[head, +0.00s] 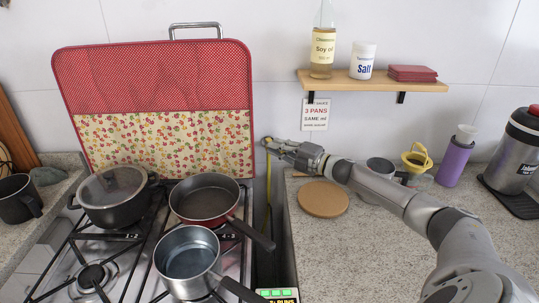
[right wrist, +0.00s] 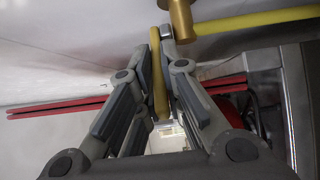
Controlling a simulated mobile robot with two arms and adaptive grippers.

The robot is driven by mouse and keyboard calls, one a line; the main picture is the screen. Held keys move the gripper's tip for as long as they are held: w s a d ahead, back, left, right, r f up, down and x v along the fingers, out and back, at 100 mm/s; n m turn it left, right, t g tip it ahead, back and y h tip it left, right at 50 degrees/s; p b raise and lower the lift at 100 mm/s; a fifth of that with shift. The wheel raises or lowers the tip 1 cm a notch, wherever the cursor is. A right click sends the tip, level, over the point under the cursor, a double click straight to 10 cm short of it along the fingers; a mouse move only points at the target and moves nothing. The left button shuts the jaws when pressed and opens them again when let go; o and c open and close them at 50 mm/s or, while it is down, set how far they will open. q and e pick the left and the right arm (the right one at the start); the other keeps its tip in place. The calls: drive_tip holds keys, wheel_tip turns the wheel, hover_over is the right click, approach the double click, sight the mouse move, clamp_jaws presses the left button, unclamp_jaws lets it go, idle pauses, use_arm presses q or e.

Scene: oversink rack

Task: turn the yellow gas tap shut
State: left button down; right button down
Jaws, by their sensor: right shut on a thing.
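The yellow gas tap's lever (right wrist: 158,80) stands between the fingers of my right gripper (right wrist: 160,45) in the right wrist view, beside a brass fitting (right wrist: 181,20). A yellow pipe (right wrist: 262,20) runs off to the right from near the fitting, and the lever lies at a wide angle to it in that view. In the head view my right gripper (head: 268,144) is at the wall, just right of the red splash cover, shut on the lever. Most of the tap is hidden there by the fingers. My left gripper is out of view.
The red patterned cover (head: 155,95) stands behind the stove, which bears a lidded pot (head: 115,200) and two pans (head: 190,258). A wooden shelf (head: 420,84) with a bottle and salt is above my right forearm. A round cork mat (head: 323,199) lies on the counter.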

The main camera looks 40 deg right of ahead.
drive_tip(key=shift+d+n+g+y+b, duration=0.25)
drive_tip(key=shift+n+g+y+b, duration=0.15)
drive_tip(key=shift+n+y+b, duration=0.4)
drive_tip(key=c, duration=1.6)
unclamp_jaws()
drive_tip(key=shift+o, duration=0.2)
drive_tip(key=shift+s, duration=0.15)
drive_tip(key=v, duration=0.7)
drive_tip(key=shift+s+d+f, duration=0.1)
drive_tip(key=shift+d, duration=0.05)
